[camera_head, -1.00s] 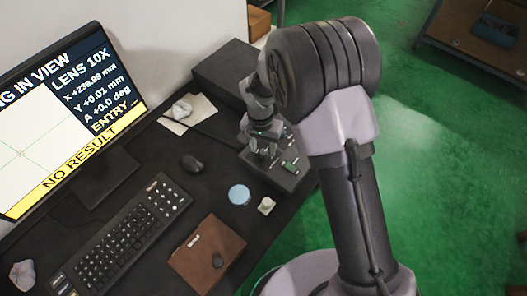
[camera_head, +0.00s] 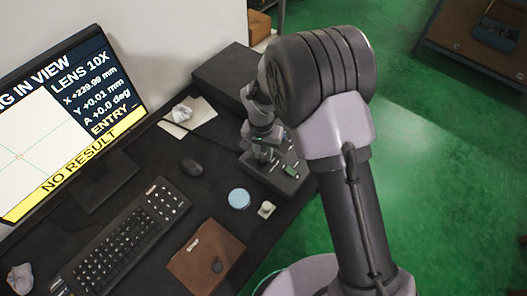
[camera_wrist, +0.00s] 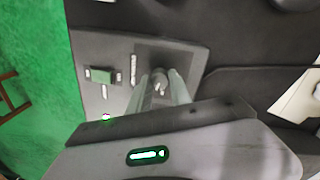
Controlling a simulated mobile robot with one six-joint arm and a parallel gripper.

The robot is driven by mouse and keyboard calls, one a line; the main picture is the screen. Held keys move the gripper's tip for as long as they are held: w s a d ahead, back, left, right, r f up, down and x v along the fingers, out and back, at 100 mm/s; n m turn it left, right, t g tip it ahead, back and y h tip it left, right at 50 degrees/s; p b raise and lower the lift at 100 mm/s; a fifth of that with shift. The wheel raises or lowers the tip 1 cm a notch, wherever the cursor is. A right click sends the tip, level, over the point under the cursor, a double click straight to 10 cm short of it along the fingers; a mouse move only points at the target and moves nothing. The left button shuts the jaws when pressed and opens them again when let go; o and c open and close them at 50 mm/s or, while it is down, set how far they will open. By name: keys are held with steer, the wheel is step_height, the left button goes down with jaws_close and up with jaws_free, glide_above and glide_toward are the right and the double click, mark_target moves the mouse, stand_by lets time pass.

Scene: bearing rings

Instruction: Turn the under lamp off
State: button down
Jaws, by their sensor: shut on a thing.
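A dark control unit with a grey top plate (camera_wrist: 198,62) fills the middle of the wrist view; it also shows at the desk's right edge in the head view (camera_head: 297,184). A green rocker switch (camera_wrist: 101,75) sits on its plate, left of my fingers, and shows in the head view too (camera_head: 291,171). A small dark knob (camera_wrist: 159,87) stands between my fingers. My gripper (camera_wrist: 160,78) is shut on this knob, pointing down over the unit. In the head view my gripper (camera_head: 264,152) is partly hidden by my wrist. I cannot read which control works the under lamp.
A monitor (camera_head: 75,125) reads "NO RESULT". A keyboard (camera_head: 120,235), mouse (camera_head: 191,167), blue disc (camera_head: 239,198), small pale block (camera_head: 266,209) and brown notebook (camera_head: 205,258) lie on the dark desk.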

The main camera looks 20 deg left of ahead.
mark_target(264, 157)
steer(key=n+p, duration=0.1)
steer(key=n, duration=0.3)
steer(key=shift+n, duration=0.3)
steer(key=n+p, duration=0.2)
steer(key=n, duration=0.3)
steer(key=shift+r, duration=0.1)
steer(key=n+p, duration=0.2)
steer(key=n, duration=0.3)
steer(key=shift+n, duration=0.4)
steer(key=n+p, duration=0.1)
steer(key=n, duration=0.3)
steer(key=shift+n, duration=0.4)
steer(key=c, duration=1.2)
jaws_free()
steer(key=shift+d, duration=0.1)
steer(key=r+p, duration=0.1)
steer(key=r, duration=0.4)
steer(key=r+p, duration=0.2)
steer(key=r, duration=0.4)
steer(key=r+p, duration=0.2)
steer(key=r, duration=0.4)
steer(key=shift+s+r, duration=0.1)
steer(key=shift+s, duration=0.25)
